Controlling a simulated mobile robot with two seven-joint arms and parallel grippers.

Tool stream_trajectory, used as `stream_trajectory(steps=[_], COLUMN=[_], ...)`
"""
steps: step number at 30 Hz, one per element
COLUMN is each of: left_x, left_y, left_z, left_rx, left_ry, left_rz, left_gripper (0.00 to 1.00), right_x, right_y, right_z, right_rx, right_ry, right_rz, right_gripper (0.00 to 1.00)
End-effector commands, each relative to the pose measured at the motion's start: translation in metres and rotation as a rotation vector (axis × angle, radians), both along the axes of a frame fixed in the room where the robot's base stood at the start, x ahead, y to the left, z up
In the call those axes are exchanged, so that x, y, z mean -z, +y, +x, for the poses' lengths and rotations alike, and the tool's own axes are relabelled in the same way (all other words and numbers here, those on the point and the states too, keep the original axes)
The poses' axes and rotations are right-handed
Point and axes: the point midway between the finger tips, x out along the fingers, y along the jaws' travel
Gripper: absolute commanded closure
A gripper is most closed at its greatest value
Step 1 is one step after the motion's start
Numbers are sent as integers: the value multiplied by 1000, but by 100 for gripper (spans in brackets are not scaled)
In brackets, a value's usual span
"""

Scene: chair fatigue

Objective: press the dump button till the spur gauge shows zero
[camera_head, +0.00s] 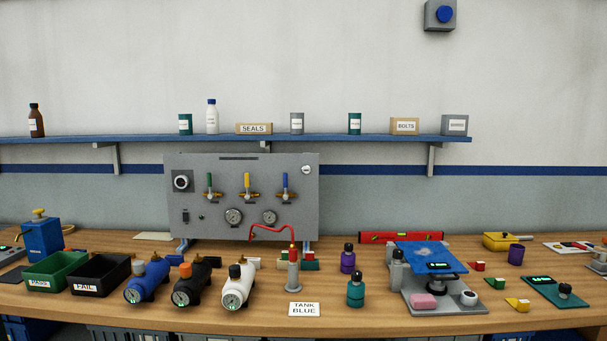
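A grey upright panel (215,165) stands at the back of the bench, left of centre. It carries two round dials, a left dial (233,216) and a right dial (269,216). Their needles are too small to read, and I cannot tell which is the spur gauge. A small round knob or button (201,217) sits low on the left beside a dark switch (185,215). A square fitting with a round face (182,181) is above them. No dump label is legible. Three levers, green (210,184), yellow (247,184) and blue (285,184), stand upright. Neither gripper is in view.
A red hose (275,228) runs from the panel to a grey stand (293,272) behind the "TANK BLUE" card (304,309). Blue (147,280), black (195,283) and white (238,287) cylinders lie before the panel. A machine with a blue plate (430,257) stands to the right.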

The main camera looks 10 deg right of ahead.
Motion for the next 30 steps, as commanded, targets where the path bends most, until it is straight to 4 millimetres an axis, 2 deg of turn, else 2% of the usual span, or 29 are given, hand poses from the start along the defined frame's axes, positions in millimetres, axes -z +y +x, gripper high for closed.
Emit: stream_trajectory(steps=[11, 20, 30], left_x=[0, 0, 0], left_y=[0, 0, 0], left_z=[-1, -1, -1], left_rx=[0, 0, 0], left_ry=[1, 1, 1], left_rz=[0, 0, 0], left_gripper=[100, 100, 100], right_x=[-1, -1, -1], right_y=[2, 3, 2], right_z=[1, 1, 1], right_rx=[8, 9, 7], right_ry=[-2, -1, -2], right_rz=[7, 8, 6], right_gripper=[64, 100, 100])
